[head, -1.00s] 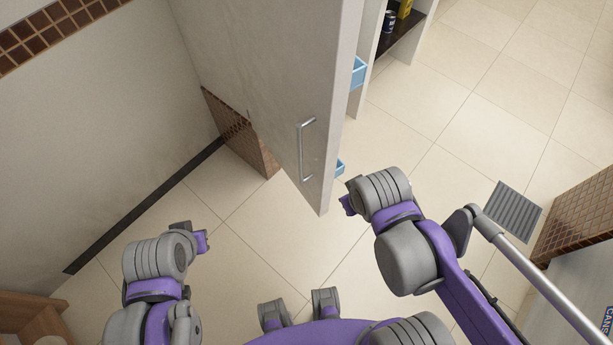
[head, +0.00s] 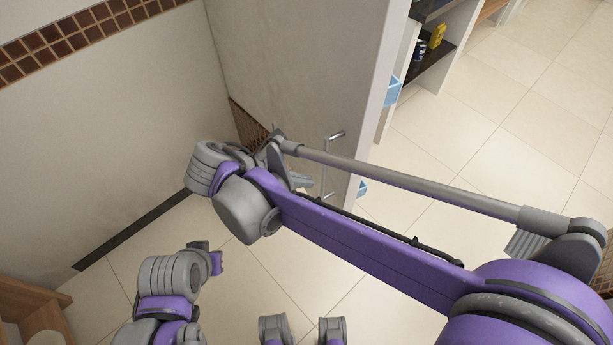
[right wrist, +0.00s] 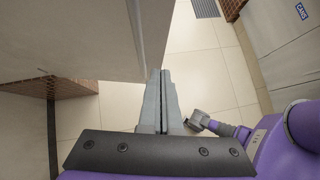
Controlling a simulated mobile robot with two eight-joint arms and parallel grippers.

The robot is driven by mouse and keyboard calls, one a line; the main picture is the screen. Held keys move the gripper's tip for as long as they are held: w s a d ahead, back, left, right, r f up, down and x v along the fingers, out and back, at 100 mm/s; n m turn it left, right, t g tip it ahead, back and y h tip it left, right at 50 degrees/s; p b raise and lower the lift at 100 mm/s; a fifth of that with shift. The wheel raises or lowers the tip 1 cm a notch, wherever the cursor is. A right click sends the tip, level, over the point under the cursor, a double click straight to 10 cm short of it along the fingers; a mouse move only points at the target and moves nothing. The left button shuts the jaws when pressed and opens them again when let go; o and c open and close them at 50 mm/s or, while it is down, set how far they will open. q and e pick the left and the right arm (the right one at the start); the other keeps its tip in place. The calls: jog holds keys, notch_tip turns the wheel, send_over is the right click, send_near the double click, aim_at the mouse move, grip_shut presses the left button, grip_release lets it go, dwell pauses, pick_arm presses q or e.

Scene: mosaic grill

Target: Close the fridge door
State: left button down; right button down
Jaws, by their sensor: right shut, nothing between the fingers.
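The fridge door (head: 290,80) is a tall pale panel with a silver bar handle (head: 326,168), and it stands open. Its inner side, with blue bins (head: 393,92), faces right. My right arm reaches across in front of the door's outer face. My right gripper (head: 303,181) is shut and empty, just left of the handle's lower part. In the right wrist view its fingers (right wrist: 161,88) are together beside the door's edge (right wrist: 146,45); I cannot tell if they touch it. My left gripper (head: 212,262) is low at left, its fingers hidden.
A pale wall with brown tile trim (head: 75,35) is at left. Open shelves (head: 435,50) with a yellow item and a dark can are behind the door at upper right. A wooden piece (head: 30,310) is at lower left. Tiled floor (head: 510,110) is clear at right.

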aim_at(346, 178)
jog(key=x, duration=0.3)
jog(key=d+r+x, duration=0.1)
jog(key=x, duration=0.5)
jog(key=shift+w+d+r, duration=0.2)
jog(key=shift+w, duration=0.05)
jog(key=shift+w+d, duration=0.25)
jog(key=shift+d, duration=0.3)
jog(key=shift+d, duration=0.1)
